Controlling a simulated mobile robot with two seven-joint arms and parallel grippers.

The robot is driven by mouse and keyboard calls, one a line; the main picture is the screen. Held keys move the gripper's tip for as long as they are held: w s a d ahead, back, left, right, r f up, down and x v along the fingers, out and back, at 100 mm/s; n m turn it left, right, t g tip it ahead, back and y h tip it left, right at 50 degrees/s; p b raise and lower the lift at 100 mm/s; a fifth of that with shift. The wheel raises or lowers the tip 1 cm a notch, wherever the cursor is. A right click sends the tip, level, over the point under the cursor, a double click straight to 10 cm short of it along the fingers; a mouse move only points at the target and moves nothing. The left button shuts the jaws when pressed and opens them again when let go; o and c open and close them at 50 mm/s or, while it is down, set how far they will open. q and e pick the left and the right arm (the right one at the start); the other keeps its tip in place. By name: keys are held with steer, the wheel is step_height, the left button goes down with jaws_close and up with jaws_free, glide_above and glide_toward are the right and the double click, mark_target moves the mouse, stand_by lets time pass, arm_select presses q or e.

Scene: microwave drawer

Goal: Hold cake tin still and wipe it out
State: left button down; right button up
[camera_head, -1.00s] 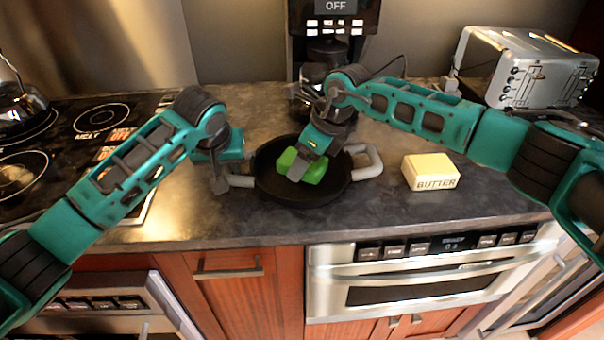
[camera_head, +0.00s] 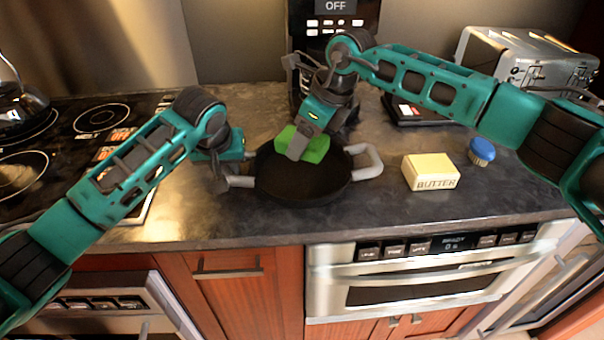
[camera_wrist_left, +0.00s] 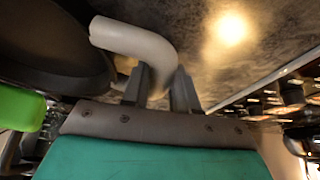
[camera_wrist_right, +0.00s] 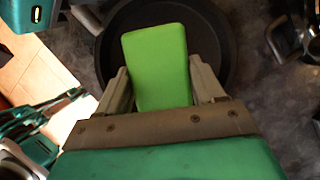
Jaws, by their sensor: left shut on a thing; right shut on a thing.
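The cake tin (camera_head: 305,188) is a round dark pan with light grey side handles, standing on the counter. My left gripper (camera_head: 224,180) is shut on the tin's left handle (camera_head: 240,181); the left wrist view shows the grey handle (camera_wrist_left: 135,42) at the fingers. My right gripper (camera_head: 298,148) is shut on a green sponge (camera_head: 314,150). The sponge is over the far part of the tin; I cannot tell whether it touches the tin. In the right wrist view the sponge (camera_wrist_right: 157,65) sits between the fingers, with the dark tin (camera_wrist_right: 215,40) behind it.
A butter block (camera_head: 431,171) and a blue-topped brush or cap (camera_head: 482,151) lie right of the tin. A coffee machine (camera_head: 310,40) stands behind and a toaster (camera_head: 525,60) at the back right. The stove (camera_head: 70,150) is at the left. The front counter is clear.

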arm_select(q)
steer(key=shift+d, duration=0.1)
arm_select(e)
steer(key=d, duration=0.9)
arm_select(q)
steer(key=shift+f, duration=0.1)
steer(key=shift+c, duration=0.8)
jaws_free()
steer(key=shift+v, duration=3.6)
steer(key=shift+o, duration=0.8)
steer(key=shift+w, duration=0.1)
